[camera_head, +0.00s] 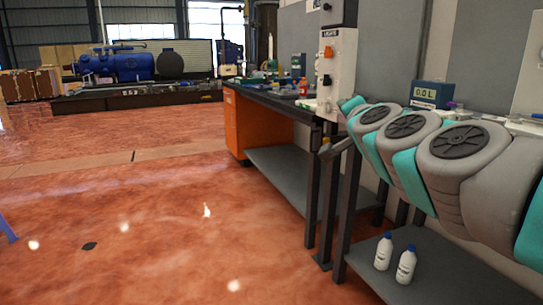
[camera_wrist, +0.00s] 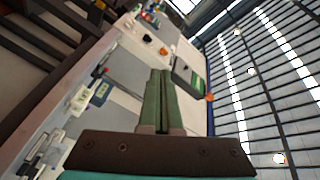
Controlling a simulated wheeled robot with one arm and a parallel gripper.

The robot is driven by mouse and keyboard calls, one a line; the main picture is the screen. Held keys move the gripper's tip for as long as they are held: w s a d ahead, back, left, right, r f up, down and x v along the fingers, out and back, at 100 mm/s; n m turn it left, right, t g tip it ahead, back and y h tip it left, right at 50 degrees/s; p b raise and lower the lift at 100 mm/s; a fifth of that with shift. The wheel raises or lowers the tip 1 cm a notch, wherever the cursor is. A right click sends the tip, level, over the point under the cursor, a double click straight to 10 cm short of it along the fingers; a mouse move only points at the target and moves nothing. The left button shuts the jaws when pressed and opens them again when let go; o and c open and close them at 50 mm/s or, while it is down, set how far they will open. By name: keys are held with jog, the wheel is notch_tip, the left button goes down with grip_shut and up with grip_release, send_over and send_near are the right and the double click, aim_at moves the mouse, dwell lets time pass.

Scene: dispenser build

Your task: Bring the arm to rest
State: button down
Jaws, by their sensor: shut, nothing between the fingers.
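My gripper (camera_wrist: 161,100) shows in the wrist view, with its two green fingers side by side and closed together, nothing between them. It points toward a wall panel, and the wrist view is tilted, with the ceiling at the right. In the head view my grey and teal arm (camera_head: 411,132) stretches across the right side, in front of the bench. The gripper itself cannot be made out in the head view.
Two white bottles (camera_head: 383,252) (camera_head: 406,265) stand on the lower shelf (camera_head: 440,280). A workbench with an orange cabinet (camera_head: 250,128) is farther back. The red floor at left is mostly clear.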

jog(key=s+a+f+n+g+y, duration=0.2)
jog(key=s+a+f+n+g, duration=0.35)
jog(key=f, duration=0.55)
jog(key=s+a+f+n+g+y, duration=0.35)
jog(key=s+a+f, duration=0.3)
jog(key=f, duration=0.55)
jog(key=s+d+f+g+h, duration=0.1)
jog(key=s+d+f+g, duration=0.2)
jog(key=s, duration=0.6)
jog(key=s+d+f+n+g+h, duration=0.1)
jog(key=s+d+f+g, duration=0.3)
jog(key=s+f, duration=0.4)
jog(key=s+d+f+n+g+h, duration=0.1)
jog(key=s+d+f+g+h, duration=0.2)
jog(key=s, duration=0.8)
notch_tip(320, 180, down, 2)
jog(key=shift+s+d+f+g, duration=0.25)
jog(key=shift+s+d+g, duration=0.15)
jog(key=shift+d+g, duration=0.15)
jog(key=shift+h, duration=0.25)
